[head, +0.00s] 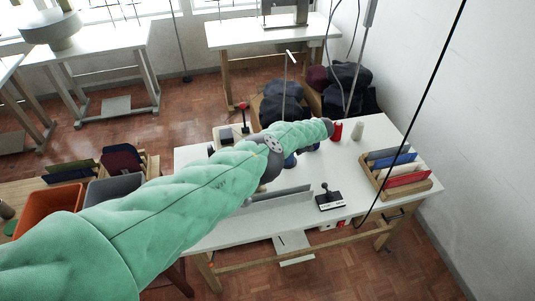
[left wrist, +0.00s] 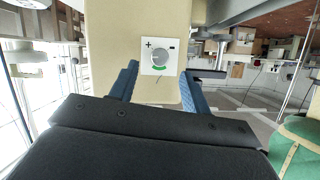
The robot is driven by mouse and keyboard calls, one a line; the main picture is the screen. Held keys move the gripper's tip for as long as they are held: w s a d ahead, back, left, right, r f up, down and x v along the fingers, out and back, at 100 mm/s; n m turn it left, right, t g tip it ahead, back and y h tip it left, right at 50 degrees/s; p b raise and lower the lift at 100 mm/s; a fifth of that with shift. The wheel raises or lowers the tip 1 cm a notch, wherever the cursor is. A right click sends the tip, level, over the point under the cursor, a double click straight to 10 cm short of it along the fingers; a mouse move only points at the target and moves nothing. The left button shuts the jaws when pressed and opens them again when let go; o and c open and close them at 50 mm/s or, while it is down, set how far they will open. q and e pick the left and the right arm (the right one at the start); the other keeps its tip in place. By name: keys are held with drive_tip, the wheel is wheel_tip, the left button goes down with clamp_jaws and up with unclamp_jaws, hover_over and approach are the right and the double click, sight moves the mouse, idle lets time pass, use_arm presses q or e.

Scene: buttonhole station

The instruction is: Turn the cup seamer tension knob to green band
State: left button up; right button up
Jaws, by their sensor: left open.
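The tension knob (left wrist: 159,57) is a round grey dial on a white square plate (left wrist: 147,67), on the cream face of the cup seamer (left wrist: 108,40) in the left wrist view. A plus mark is at its upper left and a minus mark at its upper right. A green band (left wrist: 159,68) curves below the knob. My left gripper (left wrist: 159,72) is open, its blue fingers on either side of the plate and apart from the knob. Which way the knob points is too small to tell. In the head view my green-sleeved left arm hides most of the machine and gripper.
The white table (head: 350,158) holds a red spool (head: 336,132), a pale spool (head: 357,131), a wooden rack (head: 427,185) of coloured folders and a black-and-white box (head: 331,201) with a stick. An orange bin (head: 48,212) and grey bin (head: 113,188) stand left.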

use_arm(q)
drive_tip(key=shift+p+x, duration=0.9)
drive_tip(key=shift+x, duration=1.65)
drive_tip(key=shift+c, duration=0.5)
drive_tip(key=c, duration=0.9)
